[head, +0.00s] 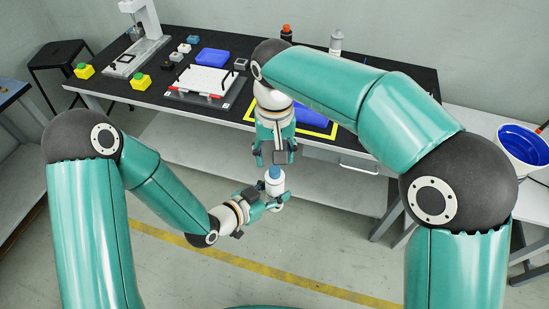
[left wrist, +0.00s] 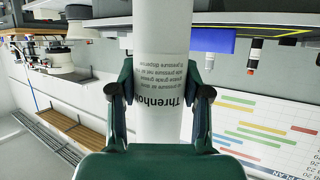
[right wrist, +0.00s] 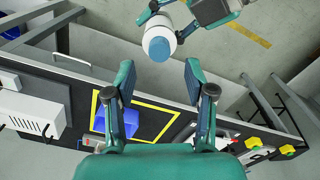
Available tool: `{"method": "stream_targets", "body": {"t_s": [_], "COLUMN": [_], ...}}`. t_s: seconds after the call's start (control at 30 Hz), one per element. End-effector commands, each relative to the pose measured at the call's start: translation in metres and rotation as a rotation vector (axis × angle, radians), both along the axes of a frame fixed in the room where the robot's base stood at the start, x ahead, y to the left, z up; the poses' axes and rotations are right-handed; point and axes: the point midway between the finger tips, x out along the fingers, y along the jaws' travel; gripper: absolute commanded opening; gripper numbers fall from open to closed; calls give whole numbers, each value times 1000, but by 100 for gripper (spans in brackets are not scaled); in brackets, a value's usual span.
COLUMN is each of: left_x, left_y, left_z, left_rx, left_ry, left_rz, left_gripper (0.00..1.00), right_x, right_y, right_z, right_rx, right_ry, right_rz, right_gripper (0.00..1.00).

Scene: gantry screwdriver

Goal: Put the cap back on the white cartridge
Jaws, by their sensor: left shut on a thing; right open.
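The white cartridge (head: 273,188) is held upright in front of the bench by my left gripper (head: 274,200). Its printed side fills the middle of the left wrist view (left wrist: 162,45), between the two fingers (left wrist: 160,95). A blue cap-like piece (head: 274,173) is at its upper end; it also shows in the right wrist view (right wrist: 159,49). I cannot tell whether it is fully seated. My right gripper (head: 275,158) points down just above the blue piece. It is open and empty, with the cartridge beyond its fingertips (right wrist: 158,78) in the right wrist view.
The black bench (head: 150,95) behind holds a white device (head: 207,80), yellow button boxes (head: 140,81) and two bottles (head: 336,43). A blue bin (head: 318,112) lies inside a yellow outline. The floor below the grippers is clear.

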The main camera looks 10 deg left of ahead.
Motion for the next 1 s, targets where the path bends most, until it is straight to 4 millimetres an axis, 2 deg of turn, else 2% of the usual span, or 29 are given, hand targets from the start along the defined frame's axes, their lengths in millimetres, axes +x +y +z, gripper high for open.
{"method": "stream_targets", "body": {"t_s": [0.37, 0.57, 0.8, 1.0], "left_x": [0, 0, 0, 0], "left_y": [0, 0, 0, 0], "left_z": [1, 1, 1, 1], "left_rx": [-1, -1, -1, -1], "left_ry": [-3, -3, -3, -3], "left_rz": [1, 1, 1, 1], "left_gripper": [0, 0, 0, 0], "right_x": [0, -3, -2, 0], "right_y": [0, -3, -5, -2], "right_z": [0, 3, 18, 33], "right_rx": [-1, -10, -10, -4], "right_ry": [2, 16, 24, 9], "right_rz": [40, 265, 608, 747], "right_gripper": [52, 52, 52, 52]}}
